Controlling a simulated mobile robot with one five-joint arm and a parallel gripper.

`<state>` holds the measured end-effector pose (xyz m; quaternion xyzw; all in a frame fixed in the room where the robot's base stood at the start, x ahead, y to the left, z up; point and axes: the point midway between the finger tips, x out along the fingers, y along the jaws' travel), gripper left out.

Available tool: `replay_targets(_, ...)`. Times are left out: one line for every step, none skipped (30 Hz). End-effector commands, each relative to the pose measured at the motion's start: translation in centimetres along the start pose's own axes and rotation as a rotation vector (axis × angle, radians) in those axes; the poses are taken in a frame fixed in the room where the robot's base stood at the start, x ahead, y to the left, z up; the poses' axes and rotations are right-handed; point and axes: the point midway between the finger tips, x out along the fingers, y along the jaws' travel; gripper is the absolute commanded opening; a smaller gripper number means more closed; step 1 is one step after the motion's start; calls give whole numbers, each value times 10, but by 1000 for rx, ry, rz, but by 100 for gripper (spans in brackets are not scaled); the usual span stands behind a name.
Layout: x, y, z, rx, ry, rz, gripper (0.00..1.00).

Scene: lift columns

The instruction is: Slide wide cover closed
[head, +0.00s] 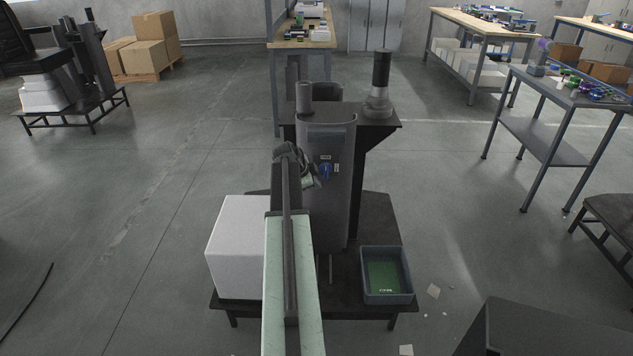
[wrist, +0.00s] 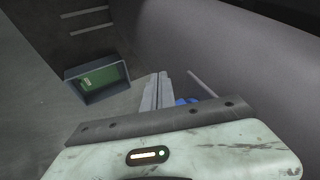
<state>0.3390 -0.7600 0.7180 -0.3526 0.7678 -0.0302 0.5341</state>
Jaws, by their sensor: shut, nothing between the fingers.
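The wide cover (head: 340,215) is a dark grey curved panel on the front of the lift column, in the middle of the head view. A blue knob (head: 326,170) sits on its upper part, with small labels above and beside it. My gripper (head: 309,182) is just left of the knob in the head view, partly hidden by my arm. In the wrist view my gripper (wrist: 160,92) has its pale fingers together and empty. The blue knob (wrist: 186,101) shows partly behind them, close by; I cannot tell whether they touch. The large grey curved surface there (wrist: 230,50) appears to be the cover.
A blue-grey tray with a green bottom (head: 412,297) stands at the right of the column's dark base (head: 340,285). A white block (head: 235,245) stands at its left. A dark post (head: 380,80) rises behind the column. Open floor lies left and right.

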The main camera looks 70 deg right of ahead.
Motion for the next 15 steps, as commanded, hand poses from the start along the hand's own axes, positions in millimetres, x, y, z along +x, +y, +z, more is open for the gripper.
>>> replay_targets(-8,13,2,-1,-1,3,0)
replay_targets(-12,20,2,-1,-2,4,0)
replay_targets(-28,16,-1,0,-2,4,0)
replay_targets(-38,14,-2,0,-2,5,0)
replay_targets(-47,14,-3,0,-2,5,0)
replay_targets(-59,13,-3,0,-2,5,0)
replay_targets(-68,14,-4,0,-2,6,0)
replay_targets(-76,14,-4,0,-2,7,0)
replay_targets(-86,14,-4,1,-2,7,0)
replay_targets(-93,14,-3,1,-2,8,0)
replay_targets(-98,15,-3,1,-3,8,0)
replay_targets(-104,15,-2,1,-3,8,0)
replay_targets(-108,15,-2,1,-3,8,0)
replay_targets(-110,16,-1,2,-3,8,0)
replay_targets(-111,16,0,2,-3,8,0)
